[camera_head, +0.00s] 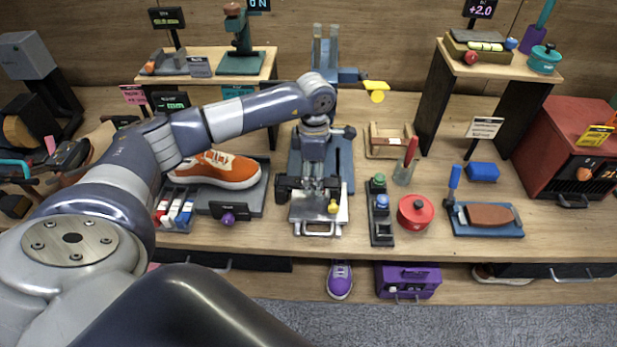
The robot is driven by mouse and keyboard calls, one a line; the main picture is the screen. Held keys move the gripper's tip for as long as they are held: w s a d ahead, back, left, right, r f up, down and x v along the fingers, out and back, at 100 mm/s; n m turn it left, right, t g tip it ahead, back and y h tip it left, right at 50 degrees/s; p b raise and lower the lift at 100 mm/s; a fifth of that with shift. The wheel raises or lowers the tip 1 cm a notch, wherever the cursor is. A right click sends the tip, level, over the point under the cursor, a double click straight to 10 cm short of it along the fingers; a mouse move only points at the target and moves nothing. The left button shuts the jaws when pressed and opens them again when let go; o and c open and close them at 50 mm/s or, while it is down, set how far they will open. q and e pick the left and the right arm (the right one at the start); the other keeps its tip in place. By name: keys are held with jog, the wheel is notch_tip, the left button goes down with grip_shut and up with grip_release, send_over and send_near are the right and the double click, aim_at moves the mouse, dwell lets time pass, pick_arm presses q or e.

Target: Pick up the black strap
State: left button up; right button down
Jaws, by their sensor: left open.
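My left gripper (309,187) points down over a blue tray (347,178) in the middle of the bench, with its two dark fingers spread apart. It is open and nothing shows held between the fingers. A thin dark strip (338,162) lies on the right part of the tray, just right of and behind the gripper; it may be the black strap, but it is too small to be sure. The gripper and wrist hide much of the tray. My right gripper is not in view.
An orange sneaker (226,170) stands left, under my left arm.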

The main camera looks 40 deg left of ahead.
pick_arm(q)
jog(key=shift+f, duration=0.1)
jog(key=c, duration=1.1)
